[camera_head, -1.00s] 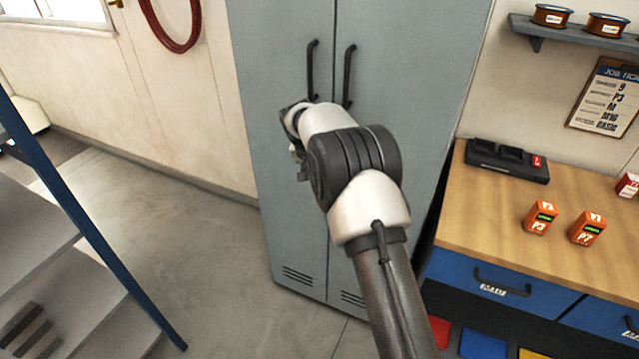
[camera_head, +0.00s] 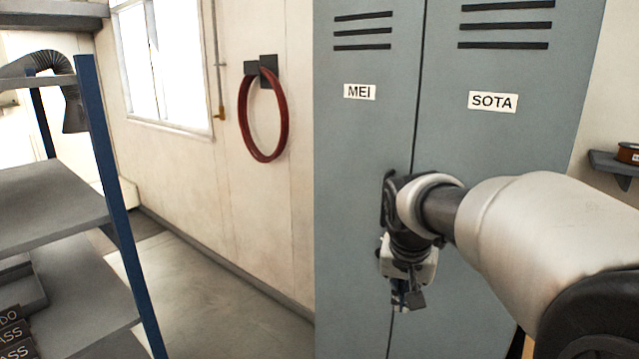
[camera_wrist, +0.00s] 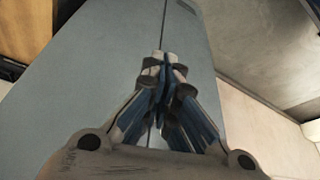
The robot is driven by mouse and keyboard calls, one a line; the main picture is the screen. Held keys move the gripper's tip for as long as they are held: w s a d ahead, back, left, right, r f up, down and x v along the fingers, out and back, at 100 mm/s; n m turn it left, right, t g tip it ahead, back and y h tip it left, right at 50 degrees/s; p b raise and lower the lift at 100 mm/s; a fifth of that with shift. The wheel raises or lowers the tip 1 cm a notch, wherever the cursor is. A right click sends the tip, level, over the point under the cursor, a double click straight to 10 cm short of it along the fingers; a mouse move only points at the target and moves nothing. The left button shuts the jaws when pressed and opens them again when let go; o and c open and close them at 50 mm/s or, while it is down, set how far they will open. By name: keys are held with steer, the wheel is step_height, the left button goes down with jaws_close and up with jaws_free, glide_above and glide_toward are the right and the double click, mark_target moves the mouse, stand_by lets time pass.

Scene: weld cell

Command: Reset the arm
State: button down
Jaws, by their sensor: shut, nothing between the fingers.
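My gripper (camera_head: 407,297) hangs low in front of the grey locker (camera_head: 365,210) in the head view, my arm reaching in from the right. The locker has two doors, labelled MEI (camera_head: 359,92) and SOTA (camera_head: 493,102). In the wrist view my gripper (camera_wrist: 161,62) has its fingertips together with nothing between them. The locker door face (camera_wrist: 80,75) and the seam between the doors lie behind the fingers there. My wrist hides the door handles in the head view.
A shelf rack with a blue post (camera_head: 112,200) stands at the left. A red hose coil (camera_head: 264,115) hangs on the wall beside a window (camera_head: 160,60). A small wall shelf (camera_head: 613,165) with a spool is at the right edge. The floor (camera_head: 215,300) between rack and locker is clear.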

steer(key=s+a+f+n, duration=0.1)
steer(key=s+n, duration=0.1)
steer(key=s, duration=1.2)
steer(key=s+f+n+y, duration=0.1)
steer(key=s+n, duration=0.1)
steer(key=s, duration=1.2)
steer(key=shift+a+f+t, duration=0.3)
steer(key=shift+a+f, duration=0.1)
steer(key=c, duration=2.3)
jaws_free()
